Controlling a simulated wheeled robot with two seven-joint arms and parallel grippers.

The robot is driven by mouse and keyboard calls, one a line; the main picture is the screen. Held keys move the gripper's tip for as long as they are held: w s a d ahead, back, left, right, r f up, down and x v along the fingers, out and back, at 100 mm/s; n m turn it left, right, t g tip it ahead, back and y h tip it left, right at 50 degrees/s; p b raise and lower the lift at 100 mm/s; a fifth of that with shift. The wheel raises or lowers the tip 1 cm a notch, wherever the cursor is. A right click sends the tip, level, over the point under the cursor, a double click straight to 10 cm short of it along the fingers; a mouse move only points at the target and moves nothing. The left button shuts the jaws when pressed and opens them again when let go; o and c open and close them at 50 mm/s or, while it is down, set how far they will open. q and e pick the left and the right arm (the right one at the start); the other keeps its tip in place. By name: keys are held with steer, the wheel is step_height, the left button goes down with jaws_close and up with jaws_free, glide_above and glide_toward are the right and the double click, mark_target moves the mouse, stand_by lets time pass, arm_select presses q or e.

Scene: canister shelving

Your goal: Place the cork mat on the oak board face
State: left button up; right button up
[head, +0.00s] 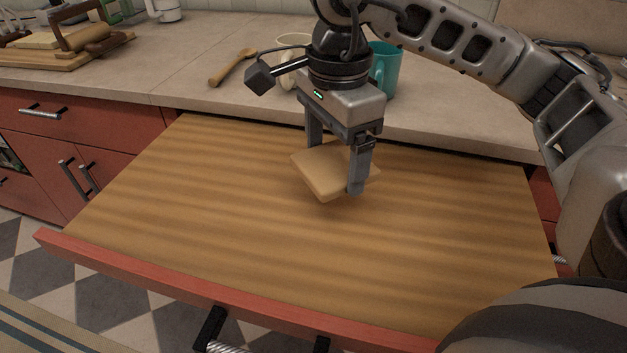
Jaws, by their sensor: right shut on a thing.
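The cork mat (324,171) is a small, pale tan square slab. My right gripper (335,168) points down and is shut on it, with one finger in front of the mat and the other behind its far edge. The mat looks slightly tilted and is over the middle of the oak board face (210,220), a wide striped wooden surface in a pulled-out drawer. I cannot tell whether the mat touches the board. My left gripper is not in the head view.
A counter (190,65) runs behind the board. On it are a wooden spoon (232,68), a teal mug (384,70), a cream mug (288,50) and a wooden tray (60,60) with items. The drawer's red front edge (150,285) borders the board. Much of the board is bare.

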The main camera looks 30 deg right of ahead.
mark_target(319, 157)
steer(key=w+f, duration=0.1)
steer(key=w+a+f, duration=0.1)
steer(key=shift+f, duration=0.3)
steer(key=f, duration=0.3)
steer(key=shift+w+a+f, duration=0.1)
steer(key=shift+w+a, duration=0.1)
steer(key=shift+w, duration=0.05)
steer(key=shift+f, duration=0.4)
steer(key=shift+f, duration=0.3)
steer(key=o, duration=0.9)
steer(key=shift+r, duration=0.15)
steer(key=shift+r, duration=0.1)
